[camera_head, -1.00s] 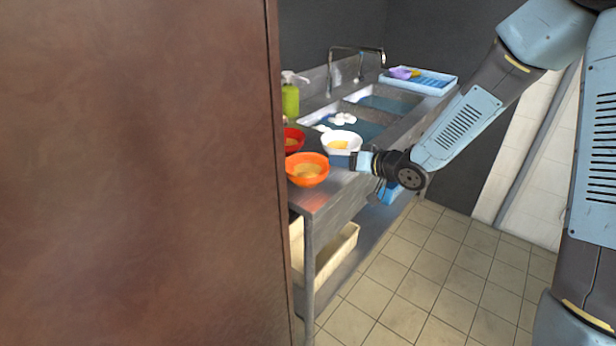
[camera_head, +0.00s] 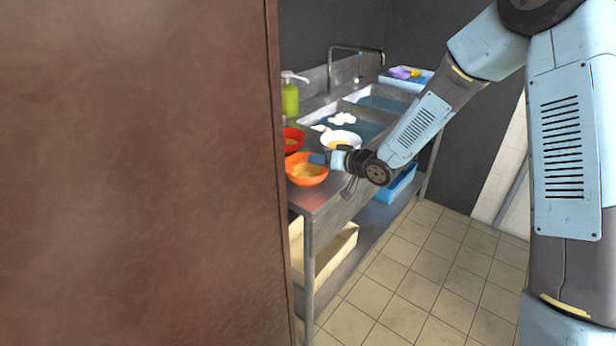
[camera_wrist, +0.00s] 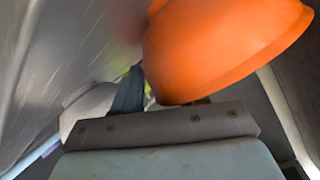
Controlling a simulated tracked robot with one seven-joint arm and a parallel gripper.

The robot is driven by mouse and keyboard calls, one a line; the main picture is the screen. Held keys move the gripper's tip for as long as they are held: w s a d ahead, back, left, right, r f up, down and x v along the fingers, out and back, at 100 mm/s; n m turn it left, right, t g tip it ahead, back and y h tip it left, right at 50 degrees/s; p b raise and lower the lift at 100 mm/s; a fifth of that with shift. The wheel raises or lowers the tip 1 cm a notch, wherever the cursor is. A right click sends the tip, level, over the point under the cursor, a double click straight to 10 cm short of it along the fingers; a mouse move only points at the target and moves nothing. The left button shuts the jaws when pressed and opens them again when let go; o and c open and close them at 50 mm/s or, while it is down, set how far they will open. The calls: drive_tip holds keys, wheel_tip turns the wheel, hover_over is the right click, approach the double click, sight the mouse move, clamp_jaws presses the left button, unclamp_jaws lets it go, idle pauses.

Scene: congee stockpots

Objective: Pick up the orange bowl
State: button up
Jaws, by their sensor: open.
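The orange bowl (camera_head: 306,172) stands upright on the steel counter near its front corner, with something yellowish inside. In the wrist view the orange bowl (camera_wrist: 215,45) is large and close, at the upper right. My gripper (camera_head: 318,159) is open at the bowl's right rim in the head view. One dark finger (camera_wrist: 128,92) shows beside the bowl in the wrist view; the other finger is mostly hidden there. I cannot tell whether a finger touches the rim.
A red bowl (camera_head: 293,138) and a white bowl (camera_head: 341,139) stand close behind. A green pump bottle (camera_head: 290,100) and sinks lie further back. A brown panel (camera_head: 135,170) fills the left. A blue bin (camera_head: 396,185) sits on the lower shelf.

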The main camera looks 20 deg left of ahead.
clamp_jaws()
drive_tip(key=shift+r, duration=0.1)
idle(0.4)
